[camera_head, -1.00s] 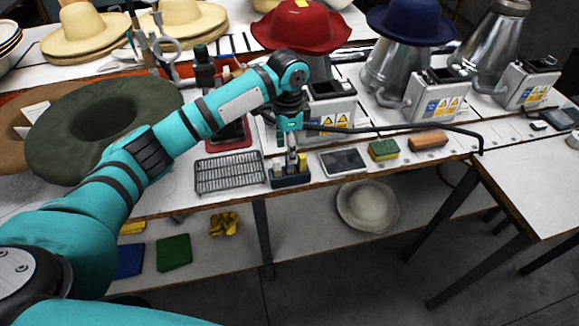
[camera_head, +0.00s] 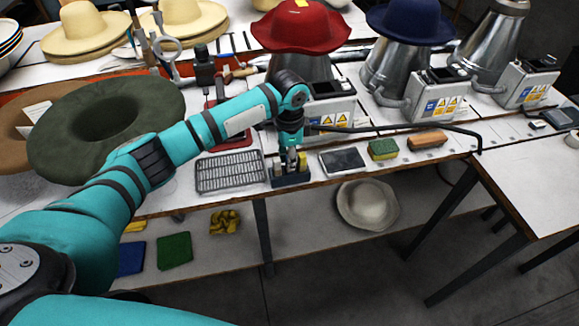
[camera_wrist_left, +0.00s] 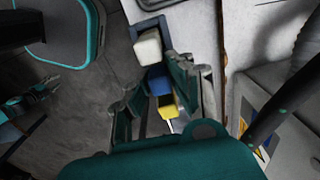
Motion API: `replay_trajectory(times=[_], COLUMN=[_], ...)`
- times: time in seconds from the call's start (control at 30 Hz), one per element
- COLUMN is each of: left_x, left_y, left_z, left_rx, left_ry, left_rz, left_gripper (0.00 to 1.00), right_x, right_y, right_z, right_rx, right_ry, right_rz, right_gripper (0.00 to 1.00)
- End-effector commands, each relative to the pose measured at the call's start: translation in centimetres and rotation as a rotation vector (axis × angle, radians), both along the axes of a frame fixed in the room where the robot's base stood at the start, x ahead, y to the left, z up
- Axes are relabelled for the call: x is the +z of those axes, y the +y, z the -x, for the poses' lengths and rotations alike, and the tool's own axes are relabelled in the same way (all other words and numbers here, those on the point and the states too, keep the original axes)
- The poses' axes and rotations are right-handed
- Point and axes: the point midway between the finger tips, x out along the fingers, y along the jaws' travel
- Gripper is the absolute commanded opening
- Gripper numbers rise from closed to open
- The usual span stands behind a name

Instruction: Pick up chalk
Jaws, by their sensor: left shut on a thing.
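A dark chalk holder (camera_head: 290,182) stands at the front edge of the table. In the left wrist view a white chalk (camera_wrist_left: 148,47), a blue chalk (camera_wrist_left: 158,79) and a yellow chalk (camera_wrist_left: 166,105) show in a row at the holder (camera_wrist_left: 152,24). My left gripper (camera_head: 291,165) points down into the holder. Its fingers (camera_wrist_left: 158,84) are on both sides of the blue chalk and appear shut on it. The yellow chalk lies close by, nearer the palm. The lower ends of the chalks are hidden.
A wire rack (camera_head: 230,172) lies left of the holder, and a tablet (camera_head: 343,161) lies right of it. Further right are a green-yellow sponge (camera_head: 383,149) and a brown block (camera_head: 427,140). A red hat (camera_head: 300,28) on its press stands behind.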

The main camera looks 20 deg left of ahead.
Motion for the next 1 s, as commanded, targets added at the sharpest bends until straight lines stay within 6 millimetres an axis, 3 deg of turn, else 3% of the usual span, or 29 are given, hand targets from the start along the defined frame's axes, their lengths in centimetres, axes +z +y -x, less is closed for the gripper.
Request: replay_trajectory(times=[0.37, 0.6, 0.87, 1.0], left_x=[0.7, 3.8, 3.9, 4.2], left_y=[0.0, -0.1, -1.7, -3.0], left_z=[-0.1, -0.1, 4.9, 8.6], left_rx=[0.0, 0.0, -0.004, -0.007], left_ry=[-0.003, -0.004, -0.001, 0.0], left_rz=[0.002, 0.002, 0.002, 0.001], left_gripper=[0.0, 0.0, 0.0, 0.0], right_x=[-0.2, -0.9, -1.3, -1.7], right_y=[0.0, 0.0, 0.1, 0.1], right_z=[0.0, 0.0, 0.0, 0.0], right_rx=[0.0, 0.0, 0.0, 0.0], right_ry=[0.0, 0.0, 0.0, 0.0], right_rz=[0.0, 0.0, -0.001, -0.001], right_gripper=[0.4, 0.4, 0.4, 0.4])
